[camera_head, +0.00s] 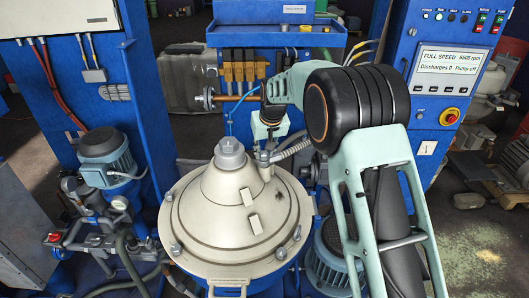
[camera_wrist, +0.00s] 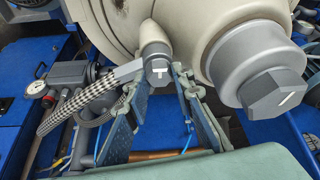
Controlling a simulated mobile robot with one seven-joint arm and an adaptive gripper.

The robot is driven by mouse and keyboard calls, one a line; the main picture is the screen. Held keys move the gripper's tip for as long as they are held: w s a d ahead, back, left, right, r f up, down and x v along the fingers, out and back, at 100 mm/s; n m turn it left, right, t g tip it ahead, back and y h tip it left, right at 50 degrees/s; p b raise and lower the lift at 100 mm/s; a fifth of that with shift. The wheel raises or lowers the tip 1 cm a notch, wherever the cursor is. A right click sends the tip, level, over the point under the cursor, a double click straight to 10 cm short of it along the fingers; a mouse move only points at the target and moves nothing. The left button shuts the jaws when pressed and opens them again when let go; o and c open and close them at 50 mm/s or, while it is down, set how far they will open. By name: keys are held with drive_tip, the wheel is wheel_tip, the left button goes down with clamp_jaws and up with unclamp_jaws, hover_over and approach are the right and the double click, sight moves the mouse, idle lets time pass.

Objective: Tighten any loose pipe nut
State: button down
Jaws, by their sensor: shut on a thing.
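A small grey pipe nut (camera_wrist: 158,72) with a white T-shaped mark sits at the end of a short beige pipe stub in the wrist view. My gripper (camera_wrist: 163,80) has one finger on each side of this nut and is shut on it. A braided hose (camera_wrist: 80,103) runs from beside the nut down to the left. In the head view my gripper (camera_head: 268,137) is at the pipework just right of the separator's top, and the nut is hard to make out there. A larger grey hex cap (camera_wrist: 277,95) with a white line stands apart, to the right.
The beige separator cone (camera_head: 235,210) fills the middle, close to my gripper. Brass valves (camera_head: 243,72) and a copper pipe are behind it. A blue pump motor (camera_head: 105,155) stands at left.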

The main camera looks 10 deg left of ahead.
idle(0.3)
drive_tip(key=c, duration=1.7)
unclamp_jaws()
drive_tip(key=shift+o, duration=0.2)
drive_tip(key=shift+r, duration=0.1)
drive_tip(key=v, duration=1.2)
